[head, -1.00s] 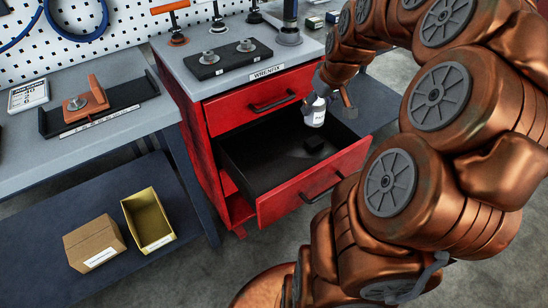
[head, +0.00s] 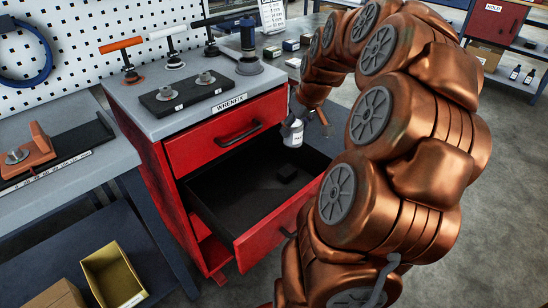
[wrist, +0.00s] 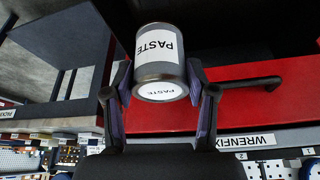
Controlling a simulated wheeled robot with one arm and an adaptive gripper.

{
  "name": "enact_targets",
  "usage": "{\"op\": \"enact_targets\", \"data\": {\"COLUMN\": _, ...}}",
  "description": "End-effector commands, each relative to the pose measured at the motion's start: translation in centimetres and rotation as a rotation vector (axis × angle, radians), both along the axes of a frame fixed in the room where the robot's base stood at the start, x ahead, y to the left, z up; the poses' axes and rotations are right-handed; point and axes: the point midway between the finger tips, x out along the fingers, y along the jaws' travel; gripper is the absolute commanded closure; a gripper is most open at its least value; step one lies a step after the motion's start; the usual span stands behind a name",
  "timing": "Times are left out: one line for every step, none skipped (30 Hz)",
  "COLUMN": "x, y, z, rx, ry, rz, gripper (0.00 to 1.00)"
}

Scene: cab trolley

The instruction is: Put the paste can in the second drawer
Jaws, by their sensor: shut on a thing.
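The paste can (head: 292,133) is a small grey can with a white label reading PASTE; it also shows large in the wrist view (wrist: 160,72). My gripper (wrist: 160,92) is shut on the can, one finger on each side. In the head view my gripper (head: 298,114) holds the can above the far right part of the open second drawer (head: 235,195). The drawer's front is partly hidden by my arm.
The red top drawer (head: 226,133) above is closed. The red trolley's grey top (head: 130,98) bears a black block with fittings (head: 190,92) and several upright tools. A workbench (head: 70,160) stands left, with a yellow bin (head: 113,275) on its lower shelf.

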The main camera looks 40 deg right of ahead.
Motion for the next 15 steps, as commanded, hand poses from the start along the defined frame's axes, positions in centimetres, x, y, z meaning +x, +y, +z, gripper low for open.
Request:
{"op": "enact_targets", "data": {"x": 1.0, "y": -0.2, "z": 0.0, "rx": -0.002, "ry": 0.0, "rz": 0.002, "gripper": 0.93}}
{"op": "enact_targets", "data": {"x": 1.5, "y": -0.3, "z": 0.0, "rx": -0.003, "ry": 0.002, "rz": 0.002, "gripper": 0.93}}
{"op": "enact_targets", "data": {"x": 2.2, "y": -0.4, "z": 0.0, "rx": -0.001, "ry": 0.002, "rz": 0.001, "gripper": 0.93}}
{"op": "enact_targets", "data": {"x": 2.7, "y": -0.6, "z": -0.1, "rx": 0.0, "ry": 0.002, "rz": 0.001, "gripper": 0.93}}
{"op": "enact_targets", "data": {"x": 3.2, "y": -0.7, "z": -0.1, "rx": -0.001, "ry": 0.002, "rz": 0.001, "gripper": 0.93}}
{"op": "enact_targets", "data": {"x": 3.9, "y": -0.9, "z": -0.1, "rx": -0.001, "ry": 0.002, "rz": 0.001, "gripper": 0.93}}
{"op": "enact_targets", "data": {"x": 4.4, "y": -1.0, "z": 0.0, "rx": -0.001, "ry": 0.001, "rz": 0.001, "gripper": 0.93}}
{"op": "enact_targets", "data": {"x": 4.8, "y": -1.1, "z": 0.0, "rx": -0.001, "ry": 0.001, "rz": 0.001, "gripper": 0.93}}
{"op": "enact_targets", "data": {"x": 5.3, "y": -1.2, "z": 0.0, "rx": 0.0, "ry": 0.001, "rz": 0.0, "gripper": 0.93}}
{"op": "enact_targets", "data": {"x": 5.7, "y": -1.3, "z": 0.0, "rx": 0.0, "ry": 0.002, "rz": 0.0, "gripper": 0.93}}
{"op": "enact_targets", "data": {"x": 6.1, "y": -1.3, "z": -0.1, "rx": 0.001, "ry": 0.002, "rz": 0.001, "gripper": 0.93}}
{"op": "enact_targets", "data": {"x": 6.5, "y": -1.4, "z": -0.1, "rx": 0.0, "ry": 0.003, "rz": 0.001, "gripper": 0.93}}
{"op": "enact_targets", "data": {"x": 6.8, "y": -1.5, "z": -0.1, "rx": 0.0, "ry": 0.003, "rz": 0.002, "gripper": 0.93}}
{"op": "enact_targets", "data": {"x": 7.1, "y": -1.6, "z": -0.1, "rx": -0.001, "ry": 0.002, "rz": 0.001, "gripper": 0.93}}
{"op": "enact_targets", "data": {"x": 7.4, "y": -1.7, "z": 0.0, "rx": 0.0, "ry": 0.002, "rz": 0.0, "gripper": 0.93}}
